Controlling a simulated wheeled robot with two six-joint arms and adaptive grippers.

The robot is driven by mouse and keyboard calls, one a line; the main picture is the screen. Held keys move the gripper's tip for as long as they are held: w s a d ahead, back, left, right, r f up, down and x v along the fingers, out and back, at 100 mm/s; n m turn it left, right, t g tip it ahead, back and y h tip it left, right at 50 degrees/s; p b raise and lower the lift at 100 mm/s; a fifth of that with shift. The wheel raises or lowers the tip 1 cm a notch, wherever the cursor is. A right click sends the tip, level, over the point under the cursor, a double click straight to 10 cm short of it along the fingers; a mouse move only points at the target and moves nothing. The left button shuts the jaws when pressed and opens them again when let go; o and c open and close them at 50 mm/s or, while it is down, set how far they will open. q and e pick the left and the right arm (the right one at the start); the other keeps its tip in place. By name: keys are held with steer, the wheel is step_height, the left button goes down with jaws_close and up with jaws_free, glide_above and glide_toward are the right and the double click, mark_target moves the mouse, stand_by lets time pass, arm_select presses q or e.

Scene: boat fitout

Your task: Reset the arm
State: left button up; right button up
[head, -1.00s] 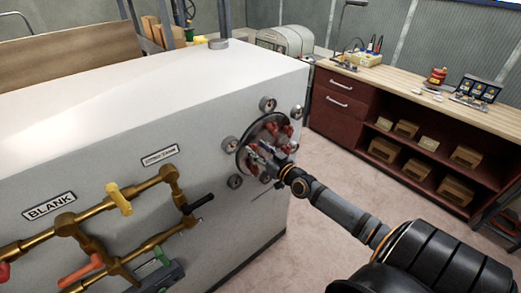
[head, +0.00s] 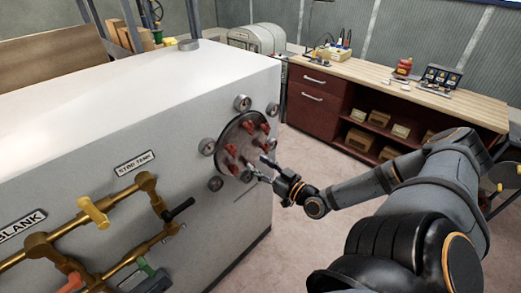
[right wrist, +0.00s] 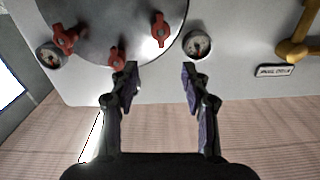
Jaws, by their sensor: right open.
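My right gripper (head: 260,169) is open, its fingers apart with nothing between them, in front of the round metal plate (head: 238,130) on the end of the white cabinet. In the right wrist view, the gripper (right wrist: 159,72) points at the lower edge of the plate (right wrist: 95,30). Its fingertips are near a red wing knob (right wrist: 117,58), and I cannot tell the gap to it. Another red wing knob (right wrist: 160,30) and a dial gauge (right wrist: 198,44) lie beyond the fingertips. My left gripper is not in view.
The white cabinet (head: 130,95) fills the left, with brass pipes, a yellow handle (head: 93,212) and a black handle (head: 178,209) on its side. A wooden workbench (head: 390,84) with drawers and shelved boxes stands behind. Open floor (head: 300,160) lies between them.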

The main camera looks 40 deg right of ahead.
steer(key=shift+s, duration=0.1)
stand_by(0.5)
